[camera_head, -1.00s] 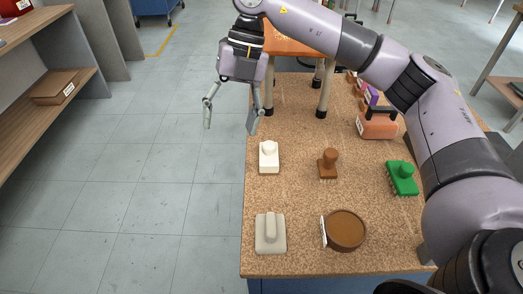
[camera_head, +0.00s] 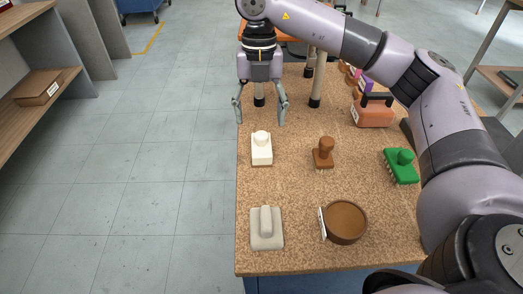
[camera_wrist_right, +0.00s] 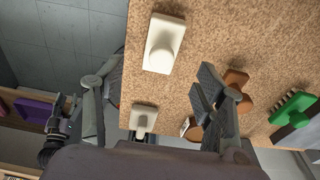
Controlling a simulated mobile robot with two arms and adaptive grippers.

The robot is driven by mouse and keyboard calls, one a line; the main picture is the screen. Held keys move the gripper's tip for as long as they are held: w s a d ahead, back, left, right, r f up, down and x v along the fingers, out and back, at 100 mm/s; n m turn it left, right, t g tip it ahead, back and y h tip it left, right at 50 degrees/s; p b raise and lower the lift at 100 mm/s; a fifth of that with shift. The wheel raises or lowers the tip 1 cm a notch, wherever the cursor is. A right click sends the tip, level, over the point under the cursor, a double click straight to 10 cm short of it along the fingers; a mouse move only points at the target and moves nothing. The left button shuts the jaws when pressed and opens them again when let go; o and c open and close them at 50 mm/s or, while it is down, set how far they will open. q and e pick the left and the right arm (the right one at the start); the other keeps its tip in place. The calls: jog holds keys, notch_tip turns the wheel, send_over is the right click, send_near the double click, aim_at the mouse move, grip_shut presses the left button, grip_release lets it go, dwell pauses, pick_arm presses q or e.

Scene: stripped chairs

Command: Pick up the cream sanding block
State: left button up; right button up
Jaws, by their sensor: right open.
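The cream sanding block (camera_head: 262,151), a pale slab with a raised knob and a thin brown underside, lies near the table's left edge. In the right wrist view it is the larger pale block (camera_wrist_right: 160,55), at the top centre. My right gripper (camera_head: 259,120) points down with its two fingers spread and nothing between them. It is above and just beyond the block in the head view, apart from it. In the wrist view its fingers stand either side, below the block.
A grey-beige block (camera_head: 267,239) lies in front, with a round brown dish (camera_head: 346,222) beside it. A brown knobbed brush (camera_head: 323,155) and a green brush (camera_head: 401,166) lie to the right. An orange case (camera_head: 373,113) stands behind. Bare table (camera_head: 290,185) separates them.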

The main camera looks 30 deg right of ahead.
aim_at(261, 134)
notch_tip(261, 134, down, 2)
jog(key=shift+s+f, duration=0.1)
jog(key=shift+f, duration=0.15)
jog(key=f, duration=0.1)
jog(key=f+b, duration=0.1)
jog(key=f, duration=0.3)
jog(key=shift+s+b, duration=0.3)
jog(key=shift+s, duration=0.1)
jog(key=shift+a, duration=0.1)
jog(key=c, duration=1.3)
notch_tip(261, 134, up, 9)
jog(key=shift+r+p, duration=0.1)
jog(key=shift+p, duration=0.95)
jog(key=shift+r, duration=0.4)
